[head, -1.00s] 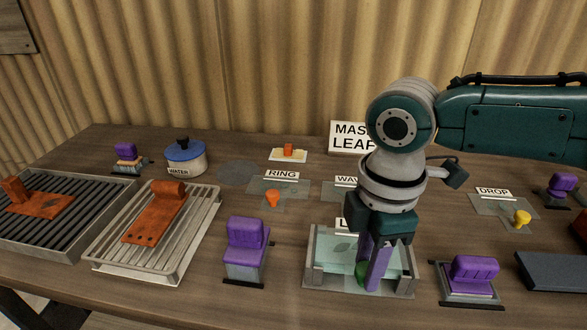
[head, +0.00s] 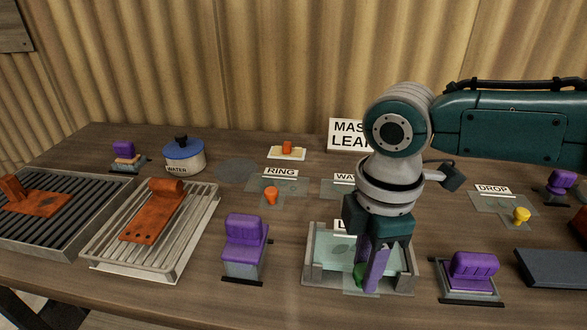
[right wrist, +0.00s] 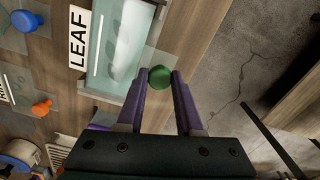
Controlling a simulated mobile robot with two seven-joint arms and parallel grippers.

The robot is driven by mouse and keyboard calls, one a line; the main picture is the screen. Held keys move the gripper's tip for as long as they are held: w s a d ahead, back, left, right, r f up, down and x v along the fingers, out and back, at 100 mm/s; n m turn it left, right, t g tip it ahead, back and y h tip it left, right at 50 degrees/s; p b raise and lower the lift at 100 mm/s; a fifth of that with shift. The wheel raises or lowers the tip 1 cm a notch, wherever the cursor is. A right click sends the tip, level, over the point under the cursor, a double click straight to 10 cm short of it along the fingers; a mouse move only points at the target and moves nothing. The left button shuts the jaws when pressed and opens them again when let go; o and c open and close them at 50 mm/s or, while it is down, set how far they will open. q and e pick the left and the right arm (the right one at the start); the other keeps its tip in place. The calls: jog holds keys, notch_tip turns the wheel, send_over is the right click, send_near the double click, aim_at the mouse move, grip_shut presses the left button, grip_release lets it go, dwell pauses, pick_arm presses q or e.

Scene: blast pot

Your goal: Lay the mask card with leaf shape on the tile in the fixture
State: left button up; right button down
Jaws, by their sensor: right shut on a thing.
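My right gripper (head: 368,280) is shut on the green knob (right wrist: 160,77) of a clear mask card. In the head view the card's near edge (head: 352,291) shows over the fixture's front rim. A faint leaf shape shows in the right wrist view (right wrist: 121,63), over the pale tile (head: 335,252). The grey fixture (head: 312,272) surrounds the tile on the table's front part. The card looks shifted toward the front of the fixture; I cannot tell whether it touches the tile. The gripper hides part of both. My left gripper is not in view.
Purple-handled tools stand left (head: 245,245) and right (head: 472,278) of the fixture. Other cards lie behind, with an orange knob (head: 271,195) and a yellow knob (head: 521,215). The MASK LEAF sign (head: 346,135) stands behind.

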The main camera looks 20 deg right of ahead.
jog(key=shift+f, duration=0.15)
jog(key=shift+c, duration=2.4)
grip_release()
notch_tip(320, 180, up, 10)
jog(key=p, duration=0.1)
